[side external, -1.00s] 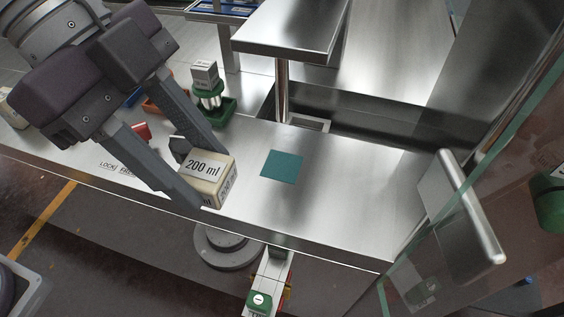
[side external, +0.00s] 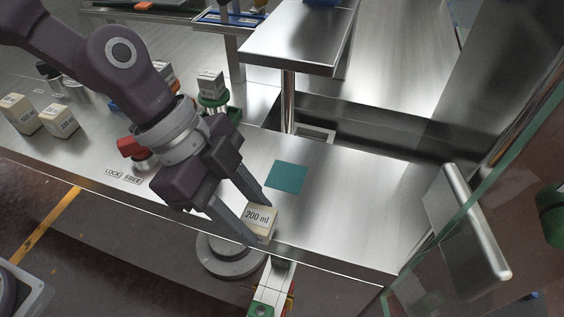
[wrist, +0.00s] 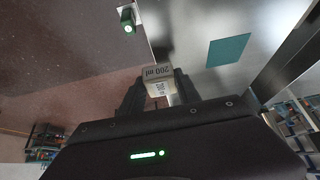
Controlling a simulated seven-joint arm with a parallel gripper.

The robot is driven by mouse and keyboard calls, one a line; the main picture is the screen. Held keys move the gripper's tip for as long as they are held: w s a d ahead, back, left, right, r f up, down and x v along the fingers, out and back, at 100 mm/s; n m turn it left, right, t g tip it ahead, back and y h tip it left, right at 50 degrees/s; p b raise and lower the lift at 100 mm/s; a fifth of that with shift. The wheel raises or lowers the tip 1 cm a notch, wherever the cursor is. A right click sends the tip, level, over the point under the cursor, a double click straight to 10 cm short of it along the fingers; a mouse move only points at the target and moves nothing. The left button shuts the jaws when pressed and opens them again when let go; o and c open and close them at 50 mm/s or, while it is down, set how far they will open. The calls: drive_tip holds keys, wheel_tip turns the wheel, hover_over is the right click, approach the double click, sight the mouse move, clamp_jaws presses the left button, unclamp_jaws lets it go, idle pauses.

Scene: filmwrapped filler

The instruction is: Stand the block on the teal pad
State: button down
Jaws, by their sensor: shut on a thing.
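The block (side external: 261,216) is cream with a pale label reading "200 ml". My gripper (side external: 256,224) is shut on it, with one finger on each side. The block is near the front edge of the steel bench, in front and left of the teal pad; whether it touches the bench I cannot tell. In the wrist view the block (wrist: 158,73) shows its "200 ml" face and a printed code between my fingers (wrist: 157,90). The flat, square teal pad (side external: 286,178) lies bare on the bench. It also shows in the wrist view (wrist: 228,50), right of the block.
A raised steel shelf (side external: 292,42) on a post stands behind the pad. A glass panel with a metal handle (side external: 478,222) is at right. A green holder (side external: 213,104) carrying a small box, and a red knob (side external: 130,147), are at left. Bench right of the pad is clear.

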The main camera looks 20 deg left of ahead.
approach(291, 178)
drive_tip(key=x, duration=0.5)
drive_tip(key=shift+d+f, duration=0.1)
drive_tip(key=shift+d, duration=0.15)
drive_tip(key=shift+f, duration=0.25)
drive_tip(key=shift+f, duration=0.15)
drive_tip(key=c, duration=0.9)
unclamp_jaws()
drive_tip(key=shift+o, duration=0.2)
drive_tip(key=v, duration=1.2)
